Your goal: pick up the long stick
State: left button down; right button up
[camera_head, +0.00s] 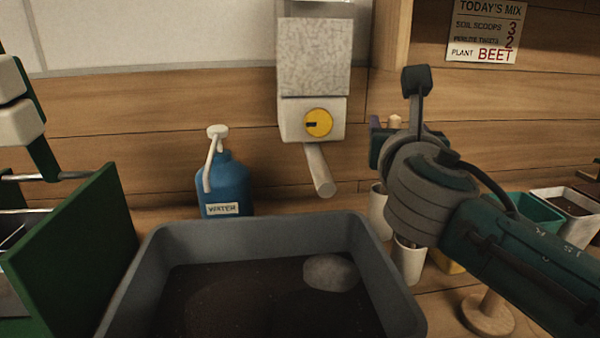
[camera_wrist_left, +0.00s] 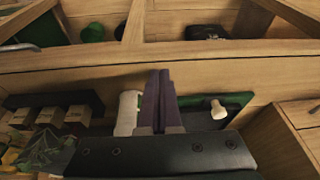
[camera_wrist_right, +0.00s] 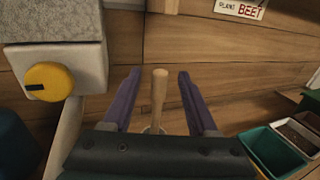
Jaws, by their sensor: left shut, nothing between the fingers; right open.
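A light wooden stick (camera_wrist_right: 158,100) stands upright between the spread fingers of my right gripper (camera_wrist_right: 158,97) in the right wrist view. A gap shows on each side of it, so the open fingers are around it without visibly touching. In the head view only the stick's top (camera_head: 395,122) shows behind the right gripper (camera_head: 384,145); the rest is hidden by my gripper and wrist. Its lower end seems to go into a pale cup, partly hidden. My left gripper (camera_wrist_left: 158,100) is shut and empty in the left wrist view, away from the stick.
White cups (camera_head: 409,262), a wooden stand (camera_head: 488,315) and a teal tray (camera_head: 536,212) are at right.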

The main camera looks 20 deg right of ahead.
jog(key=shift+x, duration=0.85)
jog(key=shift+c, duration=0.4)
grip_shut()
